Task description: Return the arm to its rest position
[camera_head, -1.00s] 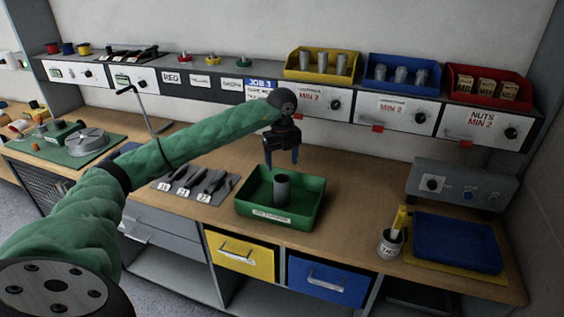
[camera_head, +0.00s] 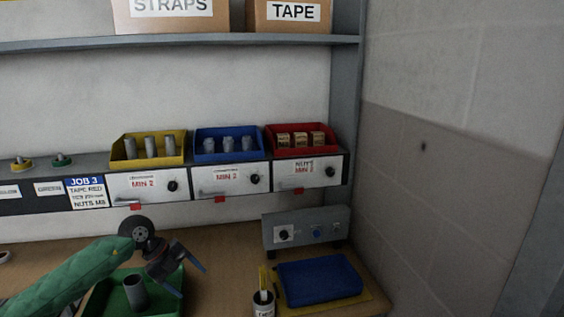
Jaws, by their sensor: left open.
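My left arm in its green sleeve (camera_head: 70,275) comes in from the lower left. My left gripper (camera_head: 190,278) is open with nothing between its fingers. It is tilted, its fingers pointing down and to the right, by the right side of the green tray (camera_head: 98,300). A grey cylinder (camera_head: 136,292) stands upright in the tray. The lower part of the tray is cut off by the picture's edge. My right gripper is not in view.
A control box (camera_head: 305,232) stands at the back right of the bench, with a blue tray (camera_head: 318,282) and a cup with a yellow-handled tool (camera_head: 264,303) before it. Yellow (camera_head: 165,160), blue (camera_head: 225,157) and red (camera_head: 302,151) bins sit on the ledge behind. A wall closes the right.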

